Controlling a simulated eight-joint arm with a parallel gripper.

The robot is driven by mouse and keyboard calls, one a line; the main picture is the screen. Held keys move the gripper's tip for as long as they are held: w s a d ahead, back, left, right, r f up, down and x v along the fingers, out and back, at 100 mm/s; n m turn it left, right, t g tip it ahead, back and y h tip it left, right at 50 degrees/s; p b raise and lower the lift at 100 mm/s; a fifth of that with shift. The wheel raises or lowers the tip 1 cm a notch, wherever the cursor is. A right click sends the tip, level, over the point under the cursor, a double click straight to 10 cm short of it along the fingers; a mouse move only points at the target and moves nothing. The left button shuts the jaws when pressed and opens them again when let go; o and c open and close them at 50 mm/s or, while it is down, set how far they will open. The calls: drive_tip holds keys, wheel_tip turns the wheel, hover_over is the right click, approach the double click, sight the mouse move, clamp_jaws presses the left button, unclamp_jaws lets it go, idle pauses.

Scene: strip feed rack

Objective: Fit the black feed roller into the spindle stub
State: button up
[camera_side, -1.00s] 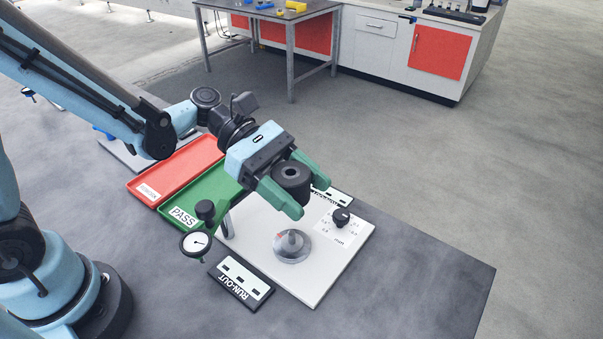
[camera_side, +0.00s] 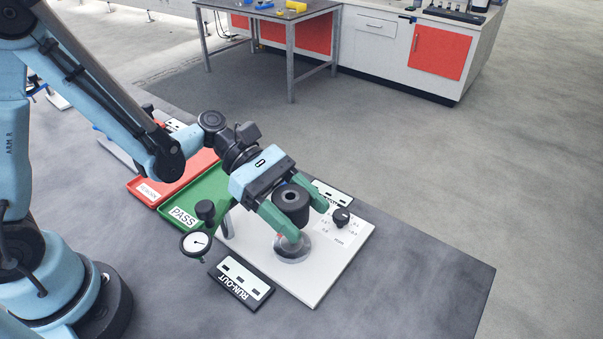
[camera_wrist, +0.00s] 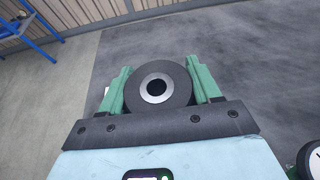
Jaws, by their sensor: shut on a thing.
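The black feed roller (camera_side: 291,203) is a short dark cylinder with a centre hole. My gripper (camera_side: 299,222) is shut on it, one green finger on each side, and holds it upright. In the wrist view the roller (camera_wrist: 158,88) sits between the green fingers of my gripper (camera_wrist: 160,84), with a pale metal ring around its bore. The spindle stub (camera_side: 291,250) is a round metal base on the white plate, below the roller. Its upper part is hidden by the roller and a finger. I cannot tell how much gap is left between them.
A dial gauge (camera_side: 196,242) on a post with a black knob (camera_side: 205,211) stands close left of the stub. A black knob (camera_side: 341,216) sits on the white plate (camera_side: 318,285). The green PASS tray (camera_side: 171,206) and red tray (camera_side: 142,188) lie behind left. The table's right side is clear.

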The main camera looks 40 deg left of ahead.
sight(299, 225)
drive_tip(key=shift+f, duration=1.1)
drive_tip(key=shift+f, duration=0.45)
idle(6.0)
drive_tip(key=shift+r, duration=0.3)
